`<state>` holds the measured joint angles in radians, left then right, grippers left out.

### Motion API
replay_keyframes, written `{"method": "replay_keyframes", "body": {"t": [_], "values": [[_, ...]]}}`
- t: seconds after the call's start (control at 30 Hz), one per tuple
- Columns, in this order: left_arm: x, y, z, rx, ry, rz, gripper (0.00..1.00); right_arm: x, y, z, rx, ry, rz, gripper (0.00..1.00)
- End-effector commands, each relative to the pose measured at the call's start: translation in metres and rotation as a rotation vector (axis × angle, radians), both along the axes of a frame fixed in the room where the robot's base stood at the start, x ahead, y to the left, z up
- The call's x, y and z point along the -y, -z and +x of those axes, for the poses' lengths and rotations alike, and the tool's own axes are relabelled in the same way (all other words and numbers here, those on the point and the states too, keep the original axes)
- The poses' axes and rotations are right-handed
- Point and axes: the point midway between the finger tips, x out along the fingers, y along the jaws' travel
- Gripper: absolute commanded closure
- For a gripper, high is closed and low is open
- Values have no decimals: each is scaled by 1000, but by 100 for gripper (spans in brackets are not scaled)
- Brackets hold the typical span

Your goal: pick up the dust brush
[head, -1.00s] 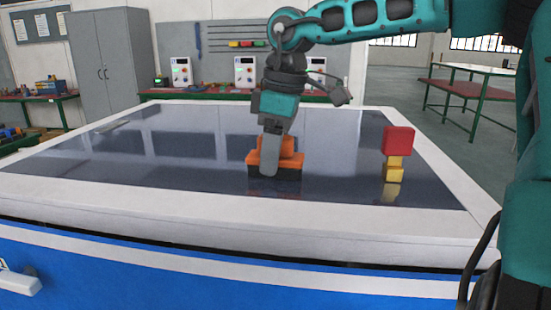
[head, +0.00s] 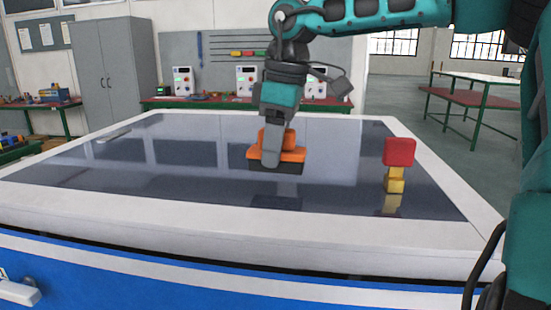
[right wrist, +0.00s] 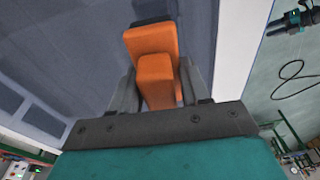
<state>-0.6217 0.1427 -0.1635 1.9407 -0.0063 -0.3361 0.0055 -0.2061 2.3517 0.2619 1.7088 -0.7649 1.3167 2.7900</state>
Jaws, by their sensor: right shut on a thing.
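The dust brush (head: 292,155) has an orange body and handle with dark bristles below. It is near the middle of the glossy dark tabletop in the head view. My right gripper (head: 271,160) points down and is shut on the brush. The brush appears slightly above the tabletop, with its reflection below it. In the right wrist view, the orange brush (right wrist: 155,75) sits between the two grey fingers of my right gripper (right wrist: 156,85). One finger hides part of the brush in the head view. My left gripper is not in view.
A red block (head: 399,151) on yellow blocks (head: 395,180) stands to the right of the brush. The tabletop (head: 200,170) has a raised white border (head: 200,222). The surface left of the brush is mostly clear. A grey cabinet (head: 115,70) and workbenches stand behind.

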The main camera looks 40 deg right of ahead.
Motion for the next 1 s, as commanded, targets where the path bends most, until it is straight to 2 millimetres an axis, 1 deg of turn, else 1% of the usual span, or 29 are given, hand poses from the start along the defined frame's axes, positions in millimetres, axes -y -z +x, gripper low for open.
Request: {"method": "replay_keyframes", "body": {"t": [0.03,0.17,0.3,0.4,0.5,0.6,0.7,0.8,1.0], "values": [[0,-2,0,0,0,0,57,1,-14,1,5,2,-5,86],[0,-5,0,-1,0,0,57,0,-50,1,6,3,-5,86],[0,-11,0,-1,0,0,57,0,-93,1,6,1,-4,86],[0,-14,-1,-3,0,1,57,0,-119,1,5,1,-4,86],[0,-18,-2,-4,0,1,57,0,-140,1,3,2,-2,86],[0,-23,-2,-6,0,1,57,0,-156,1,2,-1,0,86],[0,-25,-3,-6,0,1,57,0,-165,0,1,-2,0,86],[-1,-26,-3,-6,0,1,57,0,-169,0,1,-1,0,86],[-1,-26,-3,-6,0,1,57,0,-170,0,-1,0,0,86]]}}
